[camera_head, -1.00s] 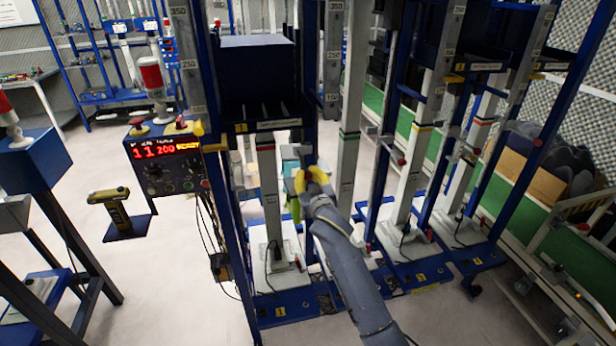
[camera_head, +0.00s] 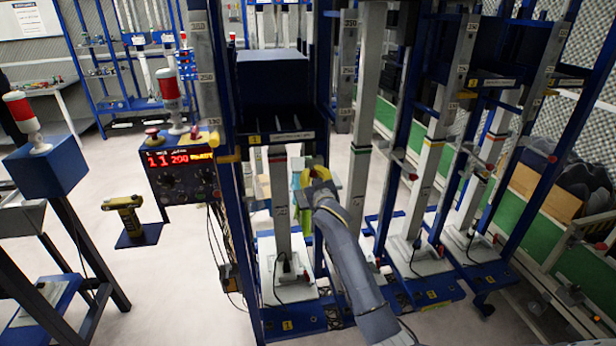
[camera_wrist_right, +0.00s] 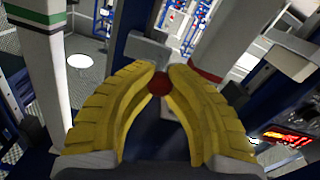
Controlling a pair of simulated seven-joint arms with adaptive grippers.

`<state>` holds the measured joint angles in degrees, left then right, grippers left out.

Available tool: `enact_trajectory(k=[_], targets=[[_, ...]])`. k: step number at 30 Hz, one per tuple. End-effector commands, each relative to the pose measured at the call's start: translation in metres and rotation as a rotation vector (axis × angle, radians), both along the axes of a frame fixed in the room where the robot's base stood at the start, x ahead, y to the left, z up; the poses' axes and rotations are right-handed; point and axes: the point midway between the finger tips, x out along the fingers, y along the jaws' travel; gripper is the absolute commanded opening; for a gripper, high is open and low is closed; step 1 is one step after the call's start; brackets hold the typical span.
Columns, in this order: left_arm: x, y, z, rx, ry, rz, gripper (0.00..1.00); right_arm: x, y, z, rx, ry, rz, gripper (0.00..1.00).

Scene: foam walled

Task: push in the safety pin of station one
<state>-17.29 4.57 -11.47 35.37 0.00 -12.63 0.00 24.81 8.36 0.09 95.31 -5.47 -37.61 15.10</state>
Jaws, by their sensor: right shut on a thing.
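Station one is the blue frame with a yellow "1" label (camera_head: 255,140) and a pale upright column (camera_head: 280,200). My right gripper (camera_head: 316,174) is beside that column, between the blue uprights. In the right wrist view, its yellow fingers (camera_wrist_right: 159,82) are shut on a round red knob (camera_wrist_right: 158,84), which looks like the head of the safety pin. The pin's shaft and its hole are hidden behind the knob and fingers. My left gripper is not in view.
A control box (camera_head: 180,168) with a lit red display stands left of station one. A yellow tool (camera_head: 128,215) sits on a small blue shelf by it. More stations with pale columns (camera_head: 430,175) stand close on the right. Blue uprights crowd my right arm.

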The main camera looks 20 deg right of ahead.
Motion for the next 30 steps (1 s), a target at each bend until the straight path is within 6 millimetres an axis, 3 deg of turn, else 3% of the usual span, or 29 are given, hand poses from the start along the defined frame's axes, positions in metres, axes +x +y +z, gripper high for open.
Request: enact_trajectory(k=[2, 3, 12, 23, 30], targets=[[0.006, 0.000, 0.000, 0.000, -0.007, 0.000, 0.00, 0.001, -0.001, 0.002, 0.001, -0.002, 0.000, 0.00], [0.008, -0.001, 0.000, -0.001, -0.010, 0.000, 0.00, 0.001, -0.001, 0.002, 0.000, -0.003, -0.001, 0.13], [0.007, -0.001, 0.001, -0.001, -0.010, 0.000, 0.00, 0.001, 0.000, 0.002, 0.001, -0.002, 0.000, 0.46], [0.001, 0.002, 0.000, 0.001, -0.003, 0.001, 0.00, -0.005, 0.001, 0.001, 0.001, -0.001, 0.000, 0.46], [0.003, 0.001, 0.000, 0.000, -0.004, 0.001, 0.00, -0.038, 0.008, 0.000, 0.002, -0.002, 0.001, 0.46]])
